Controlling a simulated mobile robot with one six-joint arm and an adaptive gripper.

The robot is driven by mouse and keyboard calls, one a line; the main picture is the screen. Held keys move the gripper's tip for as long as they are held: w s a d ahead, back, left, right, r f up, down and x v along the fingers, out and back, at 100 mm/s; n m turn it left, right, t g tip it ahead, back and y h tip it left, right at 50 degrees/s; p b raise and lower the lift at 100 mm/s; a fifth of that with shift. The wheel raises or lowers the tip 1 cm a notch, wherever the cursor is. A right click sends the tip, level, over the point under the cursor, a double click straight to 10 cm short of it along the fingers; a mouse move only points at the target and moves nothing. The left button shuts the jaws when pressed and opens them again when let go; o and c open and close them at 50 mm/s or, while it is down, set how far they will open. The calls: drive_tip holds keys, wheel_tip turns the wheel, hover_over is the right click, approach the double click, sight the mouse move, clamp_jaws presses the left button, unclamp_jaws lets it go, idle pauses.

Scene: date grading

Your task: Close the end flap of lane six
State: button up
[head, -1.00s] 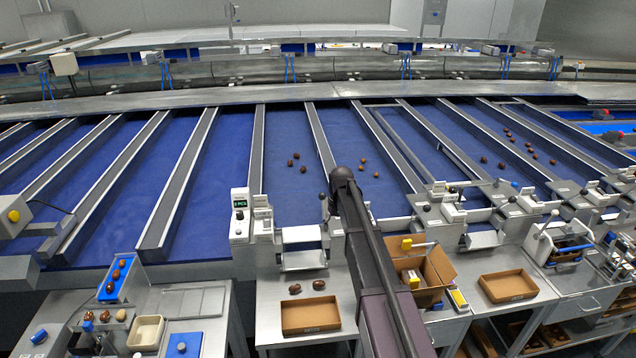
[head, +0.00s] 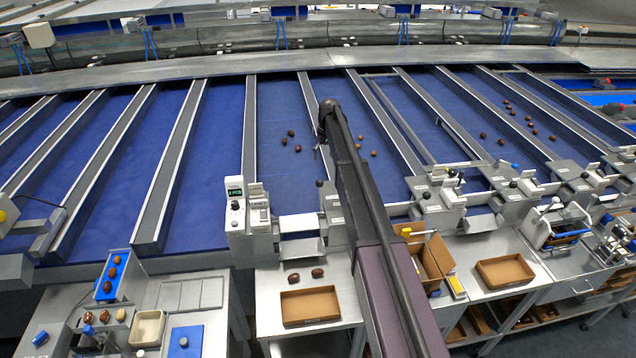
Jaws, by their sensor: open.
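My arm reaches up the picture over the lane ends. Only a small dark part of my gripper (head: 317,148) shows left of the arm's far end, over the blue lane; the arm hides the rest. It is open, with nothing seen in it. I cannot read which lane is six. The blue lane left of my arm (head: 280,185) holds several dates (head: 291,133). At its near end a pale metal flap (head: 301,248) slopes down and out toward the bench. A black-knobbed lever (head: 320,183) stands beside it, close to my arm. My gripper is well beyond the flap.
A display box (head: 235,205) stands left of the flap. Below, a cardboard tray (head: 310,320) and two dates (head: 318,273) sit on a steel bench. An open carton (head: 433,262) and another tray (head: 505,284) are right of my arm. Grey dividers separate the lanes.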

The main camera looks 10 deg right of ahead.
sight(320, 183)
drive_tip(key=shift+f, duration=0.25)
drive_tip(key=f+b, duration=0.4)
drive_tip(key=a+f+b, duration=0.1)
drive_tip(key=f+b, duration=0.8)
drive_tip(key=shift+s+a+f+b, duration=0.15)
drive_tip(key=shift+a+b, duration=0.1)
drive_tip(key=shift+b, duration=0.1)
idle(0.5)
idle(0.4)
clamp_jaws()
